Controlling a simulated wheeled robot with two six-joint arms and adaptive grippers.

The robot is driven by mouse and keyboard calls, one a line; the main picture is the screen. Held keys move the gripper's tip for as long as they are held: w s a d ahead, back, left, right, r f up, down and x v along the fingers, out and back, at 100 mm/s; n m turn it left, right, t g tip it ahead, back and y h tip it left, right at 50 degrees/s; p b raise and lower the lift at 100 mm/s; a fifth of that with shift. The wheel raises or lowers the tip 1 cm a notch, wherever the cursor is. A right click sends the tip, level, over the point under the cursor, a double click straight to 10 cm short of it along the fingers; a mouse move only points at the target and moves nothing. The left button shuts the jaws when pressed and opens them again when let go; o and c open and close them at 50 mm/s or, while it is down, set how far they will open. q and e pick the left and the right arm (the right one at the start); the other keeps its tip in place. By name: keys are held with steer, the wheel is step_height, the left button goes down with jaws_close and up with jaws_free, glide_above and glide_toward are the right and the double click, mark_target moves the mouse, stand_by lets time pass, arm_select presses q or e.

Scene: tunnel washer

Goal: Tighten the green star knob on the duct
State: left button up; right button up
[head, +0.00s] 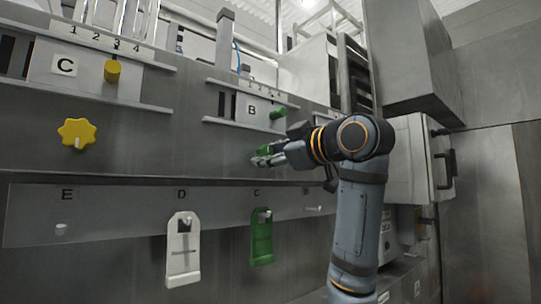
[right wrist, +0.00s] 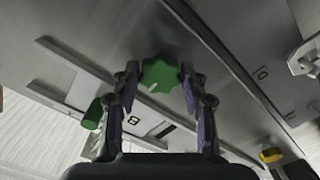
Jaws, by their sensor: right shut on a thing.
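The green star knob (right wrist: 160,73) sits on the grey duct face (right wrist: 145,35). In the right wrist view it is between the two fingers of my right gripper (right wrist: 160,82), which touch it from both sides. A white line shows on its face. In the head view the knob (head: 263,149) is partly hidden by my right gripper (head: 266,158), which reaches it from the right. My left gripper is in neither view.
A yellow star knob (head: 77,132) is on the panel at left, below a yellow peg (head: 112,71) on plate C. A green peg (head: 277,115) is on plate B, just above my gripper. A white tag (head: 183,250) and a green tag (head: 261,238) hang below.

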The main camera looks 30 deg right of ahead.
arm_select(q)
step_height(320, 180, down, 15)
steer(key=b, duration=1.4)
steer(key=shift+b, duration=0.4)
arm_select(e)
steer(key=shift+a+f+m, duration=0.1)
steer(key=shift+m, duration=8.85)
steer(key=shift+f+m, duration=0.1)
steer(key=shift+m, duration=8.85)
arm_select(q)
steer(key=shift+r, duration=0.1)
